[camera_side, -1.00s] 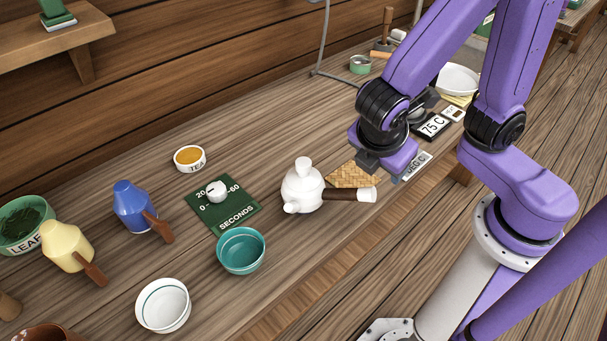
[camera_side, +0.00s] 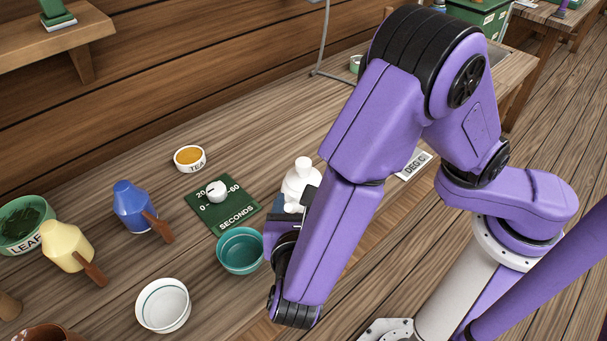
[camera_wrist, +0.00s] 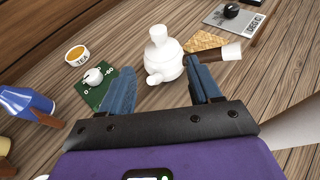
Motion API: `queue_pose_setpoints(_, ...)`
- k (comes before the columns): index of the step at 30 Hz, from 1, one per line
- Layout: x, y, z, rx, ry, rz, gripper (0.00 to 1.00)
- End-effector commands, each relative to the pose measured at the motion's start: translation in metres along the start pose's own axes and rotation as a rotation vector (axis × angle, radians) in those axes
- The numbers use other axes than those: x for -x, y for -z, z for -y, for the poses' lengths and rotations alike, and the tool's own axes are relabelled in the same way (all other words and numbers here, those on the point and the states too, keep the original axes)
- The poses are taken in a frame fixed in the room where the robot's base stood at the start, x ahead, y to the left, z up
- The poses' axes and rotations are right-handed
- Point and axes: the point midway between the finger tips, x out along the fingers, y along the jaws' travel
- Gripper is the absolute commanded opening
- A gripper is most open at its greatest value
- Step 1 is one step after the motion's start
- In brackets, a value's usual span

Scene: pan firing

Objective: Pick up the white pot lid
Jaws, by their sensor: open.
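The white lid (camera_side: 304,163) with its round knob sits on the small white pot (camera_side: 293,191). In the wrist view the lid (camera_wrist: 163,48) is ahead of my gripper, on top of the pot body (camera_wrist: 162,74). My gripper (camera_wrist: 158,75) is open, its two blue fingers spread with the pot beyond the gap between them and nothing held. In the side view my forearm and wrist hide part of the pot, its handle and most of the fingers. The pot's dark handle with a white end (camera_wrist: 229,51) points right in the wrist view.
A teal bowl (camera_side: 240,252) and a green seconds dial (camera_side: 236,214) lie left of the pot. A white bowl (camera_side: 163,306), a blue pot (camera_side: 130,204) and a tea dish (camera_side: 190,160) stand farther left. A woven mat (camera_wrist: 205,41) lies beside the pot.

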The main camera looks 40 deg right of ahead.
Motion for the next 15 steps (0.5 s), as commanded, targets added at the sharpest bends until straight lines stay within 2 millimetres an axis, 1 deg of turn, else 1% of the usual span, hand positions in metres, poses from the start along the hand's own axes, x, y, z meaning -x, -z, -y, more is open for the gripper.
queue_pose_setpoints(1, -0.011, -0.001, 0.001, 0.001, 0.004, 0.002, 0.63)
queue_pose_setpoints(9, -0.062, 0.000, 0.001, 0.001, 0.006, 0.000, 0.63)
queue_pose_setpoints(15, -0.092, 0.000, 0.001, 0.000, 0.004, -0.001, 0.63)
